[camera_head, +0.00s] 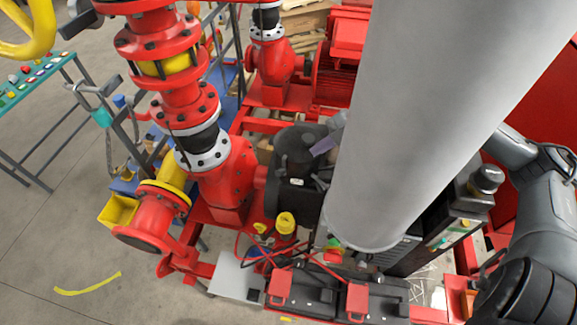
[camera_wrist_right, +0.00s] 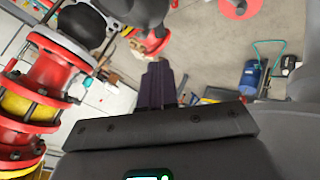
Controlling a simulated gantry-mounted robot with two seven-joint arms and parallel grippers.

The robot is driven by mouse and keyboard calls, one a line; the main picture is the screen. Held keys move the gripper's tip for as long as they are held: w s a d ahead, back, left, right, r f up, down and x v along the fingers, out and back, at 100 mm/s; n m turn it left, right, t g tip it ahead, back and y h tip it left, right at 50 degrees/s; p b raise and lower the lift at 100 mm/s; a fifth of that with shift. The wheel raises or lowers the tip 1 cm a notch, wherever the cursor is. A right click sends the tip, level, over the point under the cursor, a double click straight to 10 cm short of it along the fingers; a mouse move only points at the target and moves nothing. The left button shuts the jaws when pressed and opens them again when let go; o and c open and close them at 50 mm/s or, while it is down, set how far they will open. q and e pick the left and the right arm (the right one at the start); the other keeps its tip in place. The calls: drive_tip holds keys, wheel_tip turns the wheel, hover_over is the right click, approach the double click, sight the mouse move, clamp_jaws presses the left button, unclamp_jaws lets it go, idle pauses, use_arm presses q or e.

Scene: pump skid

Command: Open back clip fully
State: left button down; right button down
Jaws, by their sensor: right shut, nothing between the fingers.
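My right gripper (camera_head: 321,147) pokes out from behind the large grey column in the head view, just above a black engine housing (camera_head: 292,193). Its dark purple fingers (camera_wrist_right: 159,80) are together and empty in the right wrist view. A small pale, clip-like piece (camera_head: 321,183) shows on the housing below the fingertips. It is too small to tell whether it is the back clip, or whether it is open or shut. I cannot tell if the fingers touch the housing. My left gripper is not in view.
Red flanged pipework (camera_head: 225,175) stands left of the housing. A black battery box with red parts (camera_head: 318,292) and a yellow cap (camera_head: 286,222) are in front. The grey column hides much of the right side. Open floor (camera_head: 60,235) lies at left.

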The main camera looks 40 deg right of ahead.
sight(280, 171)
drive_tip(key=shift+x, duration=5.9)
drive_tip(key=shift+f, duration=0.1)
